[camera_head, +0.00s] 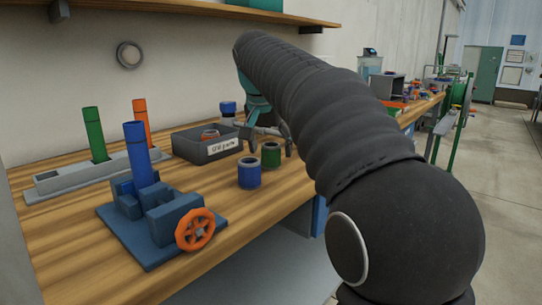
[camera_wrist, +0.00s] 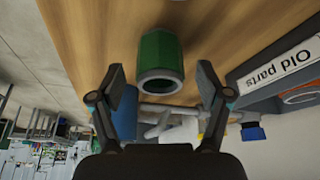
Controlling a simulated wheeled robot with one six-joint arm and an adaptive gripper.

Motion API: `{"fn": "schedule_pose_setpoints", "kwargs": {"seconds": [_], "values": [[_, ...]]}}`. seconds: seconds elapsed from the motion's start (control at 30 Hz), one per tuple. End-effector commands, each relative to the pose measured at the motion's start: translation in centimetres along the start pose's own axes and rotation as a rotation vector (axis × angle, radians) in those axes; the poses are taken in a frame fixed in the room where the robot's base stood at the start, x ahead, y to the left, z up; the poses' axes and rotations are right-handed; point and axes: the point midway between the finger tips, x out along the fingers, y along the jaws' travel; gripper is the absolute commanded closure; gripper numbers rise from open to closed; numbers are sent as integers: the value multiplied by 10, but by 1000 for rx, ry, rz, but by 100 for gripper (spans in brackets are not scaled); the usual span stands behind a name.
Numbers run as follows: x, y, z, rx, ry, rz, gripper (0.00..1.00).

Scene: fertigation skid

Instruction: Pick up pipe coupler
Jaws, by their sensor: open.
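Two short hollow couplers stand on the wooden bench in the head view: a green coupler (camera_head: 271,155) and a blue coupler (camera_head: 249,174) just left and nearer. My gripper (camera_head: 268,140) is at the green one, with its fingers spread. In the wrist view, the green coupler (camera_wrist: 160,52) shows its grey-rimmed open end between the two fingertips of my gripper (camera_wrist: 162,82), with a gap on each side. A blue piece (camera_wrist: 125,116) shows partly behind the finger on the left. The frames do not clearly show how deep the fingers reach around the coupler.
A dark bin labelled "Old parts" (camera_head: 186,149) stands left of the couplers; its label (camera_wrist: 275,66) also shows in the wrist view. A blue vise (camera_head: 165,219) with an orange handwheel (camera_head: 195,230) is nearer. A grey rack (camera_head: 70,181) holds coloured pipes.

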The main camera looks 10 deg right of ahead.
Motion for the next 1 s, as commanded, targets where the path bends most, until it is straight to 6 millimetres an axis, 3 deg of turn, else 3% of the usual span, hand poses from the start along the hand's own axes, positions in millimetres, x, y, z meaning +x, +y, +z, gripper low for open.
{"fn": "schedule_pose_setpoints", "kwargs": {"seconds": [0.1,0.37,0.47,0.63,1.0], "values": [[11,0,0,0,0,0,23],[13,0,0,0,0,0,23],[13,0,0,0,0,0,43],[13,0,0,0,0,0,86],[10,0,-1,0,1,0,88]]}}
